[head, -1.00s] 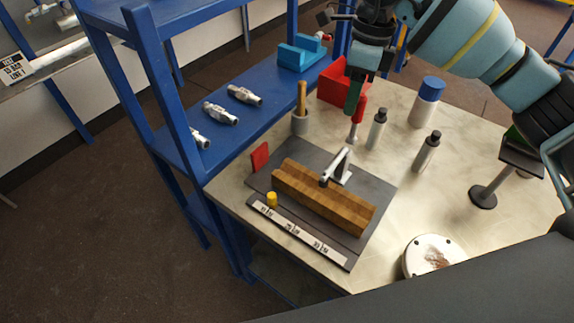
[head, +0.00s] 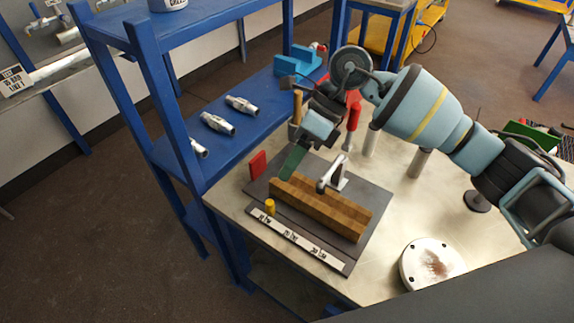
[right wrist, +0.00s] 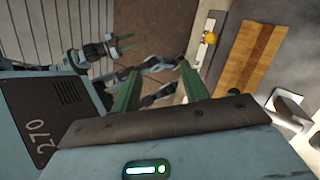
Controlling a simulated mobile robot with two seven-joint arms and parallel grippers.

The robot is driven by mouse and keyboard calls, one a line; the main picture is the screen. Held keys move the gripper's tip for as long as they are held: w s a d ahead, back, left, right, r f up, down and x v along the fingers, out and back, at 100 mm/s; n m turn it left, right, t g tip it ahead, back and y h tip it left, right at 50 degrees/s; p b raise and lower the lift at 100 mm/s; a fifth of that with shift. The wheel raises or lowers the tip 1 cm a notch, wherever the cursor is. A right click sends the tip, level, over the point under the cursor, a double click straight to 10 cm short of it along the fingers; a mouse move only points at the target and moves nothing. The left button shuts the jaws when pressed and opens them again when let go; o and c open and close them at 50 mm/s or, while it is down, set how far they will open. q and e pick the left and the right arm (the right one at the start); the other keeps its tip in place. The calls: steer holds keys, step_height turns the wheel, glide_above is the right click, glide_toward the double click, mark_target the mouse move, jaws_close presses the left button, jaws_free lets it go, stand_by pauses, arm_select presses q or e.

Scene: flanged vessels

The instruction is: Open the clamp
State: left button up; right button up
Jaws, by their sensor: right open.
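The clamp (head: 338,176) is a grey metal bracket on a dark plate. Its arm tip reaches onto a wooden block (head: 320,208), and its red handle (head: 353,115) stands roughly upright behind. In the right wrist view, part of the clamp's metal (right wrist: 290,108) shows at the right edge. My right gripper (head: 290,164) is open and empty, with green fingers, left of the clamp near the block's far-left end. Its two fingers (right wrist: 160,85) show spread in the right wrist view. My left gripper (right wrist: 124,43) appears small there, its fingers apart; it is absent from the head view.
A red piece (head: 257,164) and yellow peg (head: 270,207) are at the plate's left side. A white round flange (head: 431,263) lies at the front right. A blue shelf (head: 185,110) with metal fittings borders the table. My arm covers part of the table's back.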

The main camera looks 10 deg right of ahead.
steer(key=shift+s+a+f+y, duration=0.15)
steer(key=shift+s+a+y, duration=0.2)
steer(key=shift+a, duration=0.2)
steer(key=shift+c, duration=0.3)
steer(key=shift+s+f+y, duration=0.1)
steer(key=shift+y, duration=0.15)
steer(key=c, duration=0.5)
steer(key=shift+s+f+m+y, duration=0.15)
steer(key=shift+s+m+y, duration=0.15)
steer(key=shift+m+y, duration=0.15)
steer(key=shift+c, duration=1)
steer(key=shift+s+d+m+y, duration=0.15)
steer(key=shift+s+m+y, duration=0.2)
steer(key=shift+y, duration=0.4)
jaws_close()
steer(key=s+d+m+t+y+p, duration=0.1)
steer(key=s+d+m+t, duration=0.1)
steer(key=d+m+t, duration=1.4)
steer(key=d+m, duration=0.4)
steer(key=d, duration=0.2)
steer(key=shift+d+m+t+p, duration=0.3)
steer(key=shift+p, duration=0.05)
